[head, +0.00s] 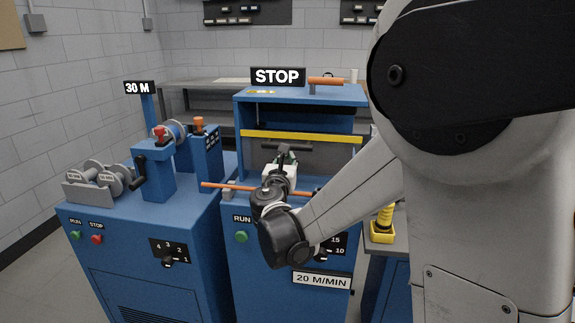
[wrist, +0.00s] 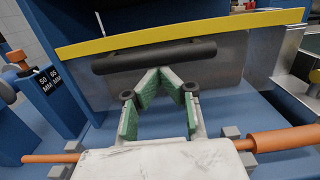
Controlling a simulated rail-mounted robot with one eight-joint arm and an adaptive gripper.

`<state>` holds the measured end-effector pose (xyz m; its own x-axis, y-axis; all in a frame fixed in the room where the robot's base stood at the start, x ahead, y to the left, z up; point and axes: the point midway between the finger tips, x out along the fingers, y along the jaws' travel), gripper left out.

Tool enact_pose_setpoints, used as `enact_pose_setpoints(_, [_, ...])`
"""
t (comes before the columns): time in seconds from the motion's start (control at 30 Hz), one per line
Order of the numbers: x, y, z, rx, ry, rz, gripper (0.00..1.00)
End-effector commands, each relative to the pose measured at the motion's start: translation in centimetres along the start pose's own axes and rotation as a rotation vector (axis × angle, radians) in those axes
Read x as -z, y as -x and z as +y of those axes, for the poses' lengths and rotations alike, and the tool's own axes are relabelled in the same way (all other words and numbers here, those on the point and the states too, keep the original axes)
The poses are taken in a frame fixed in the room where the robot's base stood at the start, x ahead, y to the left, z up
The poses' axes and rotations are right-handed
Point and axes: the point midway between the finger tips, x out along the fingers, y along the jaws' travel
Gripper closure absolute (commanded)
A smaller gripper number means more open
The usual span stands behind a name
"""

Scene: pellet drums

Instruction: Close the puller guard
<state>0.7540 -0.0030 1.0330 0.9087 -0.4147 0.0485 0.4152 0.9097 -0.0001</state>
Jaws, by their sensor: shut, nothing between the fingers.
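The puller guard is a grey panel (head: 335,158) with a yellow strip along its top edge and a dark horizontal handle bar, on the front of the blue puller machine (head: 285,278). In the wrist view the guard panel (wrist: 218,72) spans the upper picture, with its handle bar (wrist: 125,62) just beyond my fingertips. A dark gap shows above the yellow strip in the head view. My gripper (head: 286,152) is shut and empty in front of the panel, just below the handle. In the wrist view its green-padded fingertips (wrist: 168,74) meet near the bar; contact is unclear.
An orange rod (head: 230,187) crosses the machine front below my gripper. A STOP sign (head: 277,76) and an orange-handled part (head: 326,81) stand on top. A blue reel machine (head: 150,230) is at left; a yellow object (head: 383,228) is at right.

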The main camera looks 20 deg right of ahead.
Motion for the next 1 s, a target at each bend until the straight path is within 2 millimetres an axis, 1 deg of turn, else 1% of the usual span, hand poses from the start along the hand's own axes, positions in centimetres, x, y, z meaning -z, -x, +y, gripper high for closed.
enact_pose_setpoints(0.03, [-1.7, -0.1, 0.0, 0.0, 0.001, 0.0, 1.0])
enact_pose_setpoints(0.1, [-3.1, -0.1, 0.0, 0.0, 0.0, 0.0, 1.0])
enact_pose_setpoints(0.3, [-6.9, -0.3, 0.0, 0.0, 0.0, 0.0, 1.0])
enact_pose_setpoints(0.4, [-8.3, -0.4, 0.0, 0.0, 0.0, 0.0, 1.0])
enact_pose_setpoints(0.5, [-9.0, -0.4, 0.0, 0.0, 0.0, 0.0, 1.0])
enact_pose_setpoints(0.6, [-9.3, -0.5, 0.0, 0.0, 0.001, -0.001, 1.0])
enact_pose_setpoints(1.0, [-9.5, -0.4, 0.1, -0.001, 0.005, -0.003, 1.0])
